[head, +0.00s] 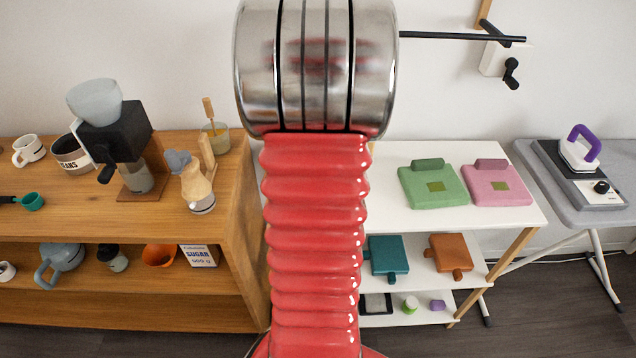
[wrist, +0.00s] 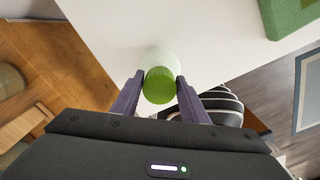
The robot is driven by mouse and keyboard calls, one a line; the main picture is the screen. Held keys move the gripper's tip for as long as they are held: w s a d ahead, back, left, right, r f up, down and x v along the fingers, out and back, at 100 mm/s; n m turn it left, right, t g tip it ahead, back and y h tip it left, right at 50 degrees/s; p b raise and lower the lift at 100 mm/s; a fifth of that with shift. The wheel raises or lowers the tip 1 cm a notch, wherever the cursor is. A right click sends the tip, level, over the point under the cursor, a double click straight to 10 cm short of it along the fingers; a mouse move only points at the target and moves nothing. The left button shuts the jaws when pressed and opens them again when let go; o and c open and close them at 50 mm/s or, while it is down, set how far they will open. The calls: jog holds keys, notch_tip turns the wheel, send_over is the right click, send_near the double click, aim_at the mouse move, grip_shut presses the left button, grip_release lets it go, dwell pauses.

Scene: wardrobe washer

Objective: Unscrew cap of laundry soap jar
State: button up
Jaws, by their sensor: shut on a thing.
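The laundry soap jar (wrist: 163,56) shows in the wrist view as a pale, whitish round body behind its green cap (wrist: 160,87). It is at the white shelf top near its edge. My gripper (wrist: 160,82) has its two purple fingers on either side of the green cap, shut on it. Whether the cap has turned on the jar cannot be told. In the head view my red ribbed arm fills the middle and hides the gripper and this jar.
The white shelf unit (head: 395,218) bears a green item (head: 432,186) and a pink item (head: 497,184) on top. Lower shelves hold smaller things, including a small green-and-white container (head: 411,304). A crowded wooden shelf (head: 232,190) stands left; an ironing board (head: 595,212) stands right.

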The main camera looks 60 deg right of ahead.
jog(key=shift+r, duration=0.15)
dwell(0.3)
jog(key=shift+r, duration=1.95)
jog(key=shift+s+d+f, duration=0.9)
jog(key=shift+s+f, duration=0.4)
jog(key=shift+s, duration=2.15)
jog(key=shift+s+d+f, duration=0.9)
jog(key=shift+s+f, duration=0.35)
jog(key=shift+s, duration=2.15)
jog(key=shift+f, duration=2.55)
jog(key=shift+f, duration=0.15)
jog(key=shift+f, duration=1.35)
